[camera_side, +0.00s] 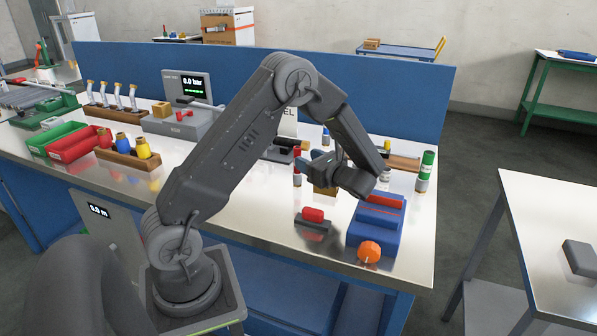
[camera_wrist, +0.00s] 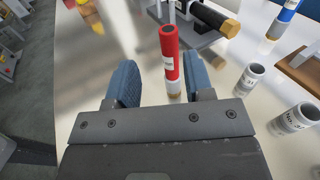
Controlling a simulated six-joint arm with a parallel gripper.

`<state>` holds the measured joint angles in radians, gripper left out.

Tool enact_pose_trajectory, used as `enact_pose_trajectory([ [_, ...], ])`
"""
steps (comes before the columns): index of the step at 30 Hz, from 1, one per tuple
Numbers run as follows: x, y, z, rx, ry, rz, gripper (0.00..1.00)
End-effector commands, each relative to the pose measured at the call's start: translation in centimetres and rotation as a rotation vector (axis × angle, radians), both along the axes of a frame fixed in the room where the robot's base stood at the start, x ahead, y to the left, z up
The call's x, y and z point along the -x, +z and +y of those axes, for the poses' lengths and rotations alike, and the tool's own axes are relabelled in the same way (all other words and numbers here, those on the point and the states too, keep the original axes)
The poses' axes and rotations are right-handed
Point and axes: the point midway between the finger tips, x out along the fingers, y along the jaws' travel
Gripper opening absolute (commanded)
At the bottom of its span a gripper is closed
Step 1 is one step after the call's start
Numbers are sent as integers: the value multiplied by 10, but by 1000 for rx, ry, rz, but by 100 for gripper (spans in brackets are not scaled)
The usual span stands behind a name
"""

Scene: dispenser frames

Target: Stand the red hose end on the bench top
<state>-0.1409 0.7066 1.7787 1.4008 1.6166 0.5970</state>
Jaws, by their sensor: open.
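The red hose end (camera_wrist: 170,58) stands upright on the bench top (camera_side: 240,190), with a pale label, a brass-coloured lower end and its open mouth up. It also shows in the side view (camera_side: 297,155), just left of my gripper (camera_side: 311,163). In the wrist view my gripper (camera_wrist: 159,82) is open, with one blue-grey finger on each side of the hose end. Gaps show between the hose end and both fingers, so it is not gripped.
A grey block with a red cylinder (camera_side: 313,215) and a blue device (camera_side: 376,222) with an orange knob stand in front. A green hose end (camera_side: 427,168) stands at right. Bare bench lies left of the grey block.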

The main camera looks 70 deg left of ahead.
Motion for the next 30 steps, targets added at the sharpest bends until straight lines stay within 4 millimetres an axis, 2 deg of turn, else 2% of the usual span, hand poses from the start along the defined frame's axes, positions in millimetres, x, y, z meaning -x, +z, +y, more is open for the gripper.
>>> enact_pose_trajectory([
  [2,10,15,-11,57,29,-96,48],
  [6,39,41,-44,225,113,-350,48],
  [15,94,75,-136,618,322,-925,48],
  [24,135,106,-225,1034,582,-1443,48],
  [30,149,121,-255,1213,716,-1621,48],
])
